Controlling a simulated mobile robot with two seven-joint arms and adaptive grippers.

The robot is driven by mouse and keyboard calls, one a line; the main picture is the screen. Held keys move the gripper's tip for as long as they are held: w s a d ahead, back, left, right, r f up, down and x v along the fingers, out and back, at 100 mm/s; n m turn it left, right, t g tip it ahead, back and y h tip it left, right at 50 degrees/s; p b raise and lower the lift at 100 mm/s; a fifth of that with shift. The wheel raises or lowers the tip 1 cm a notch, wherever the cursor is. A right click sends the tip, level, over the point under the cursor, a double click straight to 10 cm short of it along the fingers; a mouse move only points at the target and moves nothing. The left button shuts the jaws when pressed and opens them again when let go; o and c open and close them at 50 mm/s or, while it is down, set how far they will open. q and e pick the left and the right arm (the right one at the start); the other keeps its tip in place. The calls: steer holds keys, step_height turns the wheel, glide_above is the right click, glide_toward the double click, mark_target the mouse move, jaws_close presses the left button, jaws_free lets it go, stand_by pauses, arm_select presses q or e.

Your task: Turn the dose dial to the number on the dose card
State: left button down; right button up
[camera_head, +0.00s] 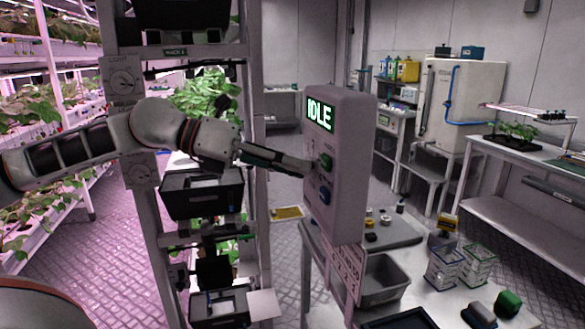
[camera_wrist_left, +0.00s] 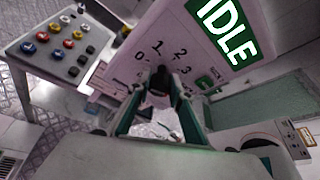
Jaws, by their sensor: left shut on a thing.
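The grey control box (camera_head: 343,160) has a lit screen reading IDLE (camera_head: 320,114); the screen also shows in the left wrist view (camera_wrist_left: 228,32). The dose dial (camera_wrist_left: 160,78) is a dark knob with 0, 1, 2 and 3 printed around it. Its pointer setting cannot be made out. My left gripper (camera_head: 312,166) reaches the box front from the left and is shut on the dial; its fingers show in the left wrist view (camera_wrist_left: 160,100). A pale pinkish card (camera_head: 343,274) with small print hangs below the box; I cannot read it. My right gripper is not in view.
A rack post (camera_head: 256,150) stands left of the box. A grey bin (camera_head: 384,280) and small boxes (camera_head: 445,266) are on the table below.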

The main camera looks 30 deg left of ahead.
arm_select(q)
steer(key=shift+f+m+t+y+b, duration=0.35)
steer(key=shift+m+y+b, duration=0.35)
steer(key=shift+m+b, duration=0.45)
steer(key=shift+m+t+y+b, duration=0.25)
steer(key=shift+m+y+b, duration=0.15)
steer(key=shift+m+b, duration=0.2)
steer(key=shift+r+m+b, duration=0.15)
steer(key=shift+m+b, duration=0.1)
steer(key=shift+b, duration=0.05)
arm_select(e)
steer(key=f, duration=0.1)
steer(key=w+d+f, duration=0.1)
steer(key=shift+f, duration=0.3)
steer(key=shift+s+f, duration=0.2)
arm_select(q)
steer(key=c, duration=1.8)
jaws_free()
steer(key=shift+r, duration=0.15)
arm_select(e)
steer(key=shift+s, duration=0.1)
